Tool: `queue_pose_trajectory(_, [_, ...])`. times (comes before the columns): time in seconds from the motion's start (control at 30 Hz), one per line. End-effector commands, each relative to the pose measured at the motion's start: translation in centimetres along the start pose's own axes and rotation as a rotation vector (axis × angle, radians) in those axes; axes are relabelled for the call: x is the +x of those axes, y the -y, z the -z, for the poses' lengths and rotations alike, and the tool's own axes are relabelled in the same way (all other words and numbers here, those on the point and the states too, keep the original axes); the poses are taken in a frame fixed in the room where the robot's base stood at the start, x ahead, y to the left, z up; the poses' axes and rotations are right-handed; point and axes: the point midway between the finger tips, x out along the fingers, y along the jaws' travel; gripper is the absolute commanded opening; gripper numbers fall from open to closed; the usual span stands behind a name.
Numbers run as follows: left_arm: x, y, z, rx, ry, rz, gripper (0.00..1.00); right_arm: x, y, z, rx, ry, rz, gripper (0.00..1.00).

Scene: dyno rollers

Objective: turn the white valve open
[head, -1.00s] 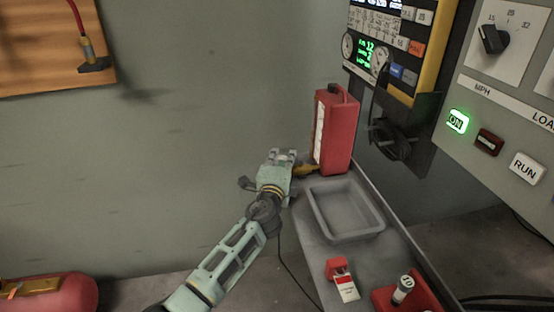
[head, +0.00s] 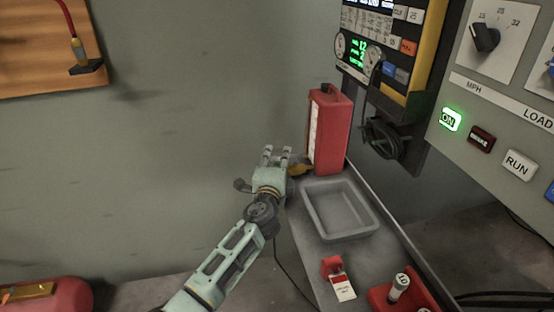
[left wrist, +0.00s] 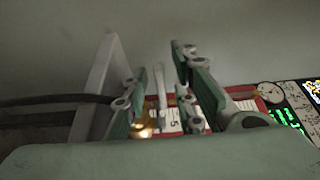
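I cannot make out the white valve for certain. In the left wrist view a slim pale upright bar (left wrist: 160,88) shows between the fingers, and a brass-coloured piece (left wrist: 145,127) shows low beside it. My left gripper (head: 276,153) is open, with its two fingers spread and pointing away from me. It is just left of a red box (head: 332,130) with a white face, over the far end of the bench. A yellowish fitting (head: 301,170) is partly hidden beside the gripper. I cannot tell whether the fingers touch anything. My right gripper is out of view.
A grey tray (head: 373,226), a red switch with a tag (head: 332,267) and a red block with a knob (head: 399,287) are on the bench. A control panel (head: 490,110) stands at right. A red tank (head: 45,295) is at lower left.

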Motion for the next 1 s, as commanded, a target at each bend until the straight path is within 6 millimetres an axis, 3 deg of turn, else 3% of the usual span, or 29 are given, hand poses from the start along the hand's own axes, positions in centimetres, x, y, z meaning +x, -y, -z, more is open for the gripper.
queue_pose_trajectory(0.27, [-0.9,0.0,-0.1,-0.002,0.001,0.001,0.25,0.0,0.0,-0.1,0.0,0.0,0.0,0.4])
queue_pose_trajectory(0.8, [-10.1,-0.1,0.0,-0.001,-0.001,-0.001,0.25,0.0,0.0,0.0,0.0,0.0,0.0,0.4])
queue_pose_trajectory(1.0, [-11.8,-0.1,0.0,0.0,0.0,-0.001,0.25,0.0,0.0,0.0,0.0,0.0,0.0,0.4])
